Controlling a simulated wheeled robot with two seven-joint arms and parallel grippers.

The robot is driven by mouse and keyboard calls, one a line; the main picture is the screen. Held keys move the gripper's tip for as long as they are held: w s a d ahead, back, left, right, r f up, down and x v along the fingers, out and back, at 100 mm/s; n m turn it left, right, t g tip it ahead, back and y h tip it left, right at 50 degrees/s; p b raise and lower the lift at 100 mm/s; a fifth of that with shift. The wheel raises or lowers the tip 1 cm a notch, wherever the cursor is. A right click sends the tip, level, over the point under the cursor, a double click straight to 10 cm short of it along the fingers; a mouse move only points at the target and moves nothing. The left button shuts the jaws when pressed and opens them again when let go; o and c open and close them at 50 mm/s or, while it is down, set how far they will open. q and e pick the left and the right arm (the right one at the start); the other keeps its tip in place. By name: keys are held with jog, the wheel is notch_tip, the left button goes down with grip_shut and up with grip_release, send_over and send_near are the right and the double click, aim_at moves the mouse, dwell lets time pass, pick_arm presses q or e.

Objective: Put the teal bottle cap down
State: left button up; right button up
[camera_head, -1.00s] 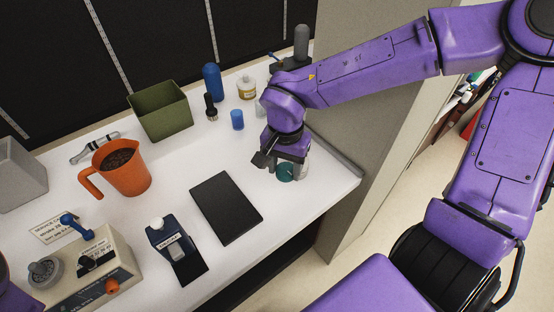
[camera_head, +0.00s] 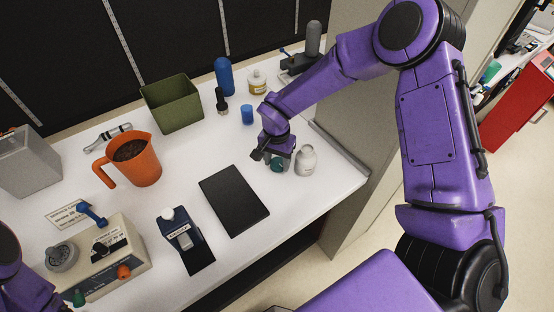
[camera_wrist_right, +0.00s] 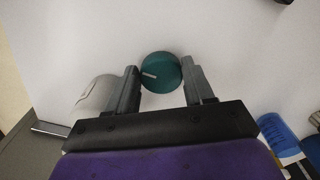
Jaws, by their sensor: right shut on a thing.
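The teal bottle cap (camera_head: 277,166) is a small round piece at the tips of my right gripper (camera_head: 273,160), near the right end of the white counter. In the right wrist view the cap (camera_wrist_right: 161,72) sits between the two grey fingers of the right gripper (camera_wrist_right: 162,78), which are shut on it. A pale mark shows on the cap. I cannot tell whether the cap touches the counter. A pale grey bottle (camera_head: 305,162) stands just right of the gripper. My left gripper is out of view; only part of that arm shows at the lower left.
A black mat (camera_head: 234,200) lies left of the gripper. A small blue cup (camera_head: 247,114), a blue bottle (camera_head: 223,76) and a jar (camera_head: 257,82) stand behind. An orange jug (camera_head: 138,158) and green bin (camera_head: 172,103) are further left. Bare counter lies between mat and cup.

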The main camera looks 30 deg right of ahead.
jog(key=shift+f, duration=0.15)
jog(key=o, duration=0.8)
jog(key=shift+c, duration=0.2)
